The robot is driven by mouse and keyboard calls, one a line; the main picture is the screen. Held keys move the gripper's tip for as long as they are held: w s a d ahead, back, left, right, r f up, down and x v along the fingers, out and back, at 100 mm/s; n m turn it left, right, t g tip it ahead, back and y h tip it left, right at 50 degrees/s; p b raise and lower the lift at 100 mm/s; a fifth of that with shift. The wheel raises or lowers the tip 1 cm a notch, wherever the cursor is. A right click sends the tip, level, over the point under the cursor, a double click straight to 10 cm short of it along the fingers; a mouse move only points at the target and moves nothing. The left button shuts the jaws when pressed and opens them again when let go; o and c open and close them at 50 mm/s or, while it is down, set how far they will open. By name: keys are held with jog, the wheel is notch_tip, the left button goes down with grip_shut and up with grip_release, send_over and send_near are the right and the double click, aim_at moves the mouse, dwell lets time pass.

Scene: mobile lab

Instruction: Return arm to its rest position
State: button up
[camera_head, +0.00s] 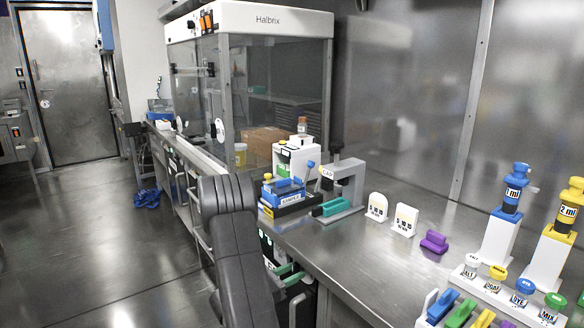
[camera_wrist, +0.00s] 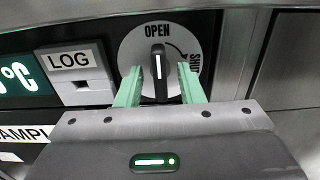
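My gripper (camera_wrist: 159,70) shows in the wrist view with two pale green fingers standing apart. The fingers are on either side of a black knob (camera_wrist: 158,62), with a visible gap on each side, and hold nothing. The knob is upright on a round grey dial marked OPEN and SHUT, and its white line points up to OPEN. In the head view my dark grey arm (camera_head: 235,245) reaches down in front of the bench.
A LOG panel (camera_wrist: 78,72) and a green display (camera_wrist: 18,78) sit left of the dial. The steel bench (camera_head: 345,250) carries a clamp stand (camera_head: 345,190), a purple block (camera_head: 434,242) and bottles on stands. A Halbrix cabinet (camera_head: 270,20) stands behind. The left floor (camera_head: 90,240) is mostly clear.

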jog(key=p+v, duration=0.1)
jog(key=v, duration=1.3)
jog(key=b+x, duration=0.1)
jog(key=x, duration=1.3)
jog(key=shift+d+f, duration=0.1)
jog(key=shift+m+b, duration=0.8)
jog(key=shift+m, duration=0.2)
jog(key=m+b, duration=0.3)
jog(key=m, duration=0.3)
jog(key=shift+s, duration=0.1)
jog(key=v, duration=0.4)
jog(key=shift+s+a+p, duration=0.1)
jog(key=shift+a+p, duration=0.25)
jog(key=shift+p, duration=0.05)
jog(key=shift+v, duration=0.9)
jog(key=shift+d, duration=0.1)
